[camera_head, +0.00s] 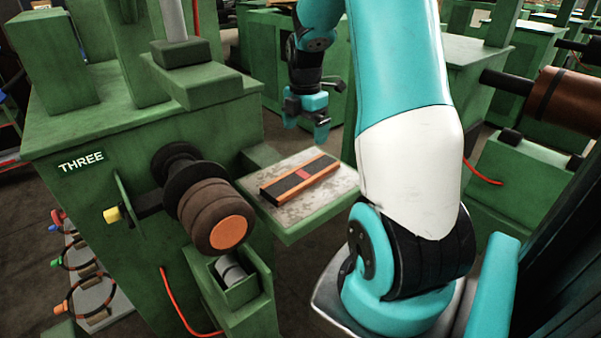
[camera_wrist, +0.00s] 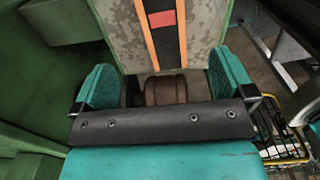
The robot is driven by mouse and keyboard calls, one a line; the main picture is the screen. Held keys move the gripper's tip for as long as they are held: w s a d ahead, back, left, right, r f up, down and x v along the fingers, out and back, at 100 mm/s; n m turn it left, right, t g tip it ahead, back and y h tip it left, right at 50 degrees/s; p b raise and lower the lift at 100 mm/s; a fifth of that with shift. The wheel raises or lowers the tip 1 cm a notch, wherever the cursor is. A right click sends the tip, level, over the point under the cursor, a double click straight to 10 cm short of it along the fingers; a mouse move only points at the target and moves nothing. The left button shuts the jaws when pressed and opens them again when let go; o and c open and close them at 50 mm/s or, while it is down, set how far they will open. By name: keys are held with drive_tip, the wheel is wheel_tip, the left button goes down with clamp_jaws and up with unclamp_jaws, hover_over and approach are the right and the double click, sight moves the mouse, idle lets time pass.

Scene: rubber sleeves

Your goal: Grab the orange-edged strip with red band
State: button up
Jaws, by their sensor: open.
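The strip (camera_head: 300,177) is dark with orange long edges and a red band across its middle. It lies flat on a worn grey plate (camera_head: 328,202) on a green shelf at the side of the machine marked THREE. In the wrist view the strip (camera_wrist: 163,45) runs up from between the fingers, with its red band near the top edge. My gripper (camera_head: 308,122) is open and empty, above and behind the plate in the head view. In the wrist view its two teal fingers (camera_wrist: 165,90) stand wide apart, clear of the strip.
Left of the plate, a brown roller (camera_head: 205,208) with an orange end sticks out from the green machine (camera_head: 110,185). Another machine with a copper-coloured roller (camera_head: 565,100) stands at right. A yellow basket (camera_wrist: 280,135) shows in the wrist view.

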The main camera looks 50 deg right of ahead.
drive_tip(key=p, duration=0.1)
hover_over(303, 174)
drive_tip(key=f, duration=0.7)
drive_tip(key=shift+w+d+f, duration=0.15)
drive_tip(key=shift+d+f, duration=0.05)
drive_tip(key=shift+a+f+p, duration=0.2)
drive_tip(key=shift+f+p, duration=1.1)
drive_tip(key=shift+f, duration=1.45)
drive_tip(key=shift+c, duration=0.2)
drive_tip(key=c, duration=0.9)
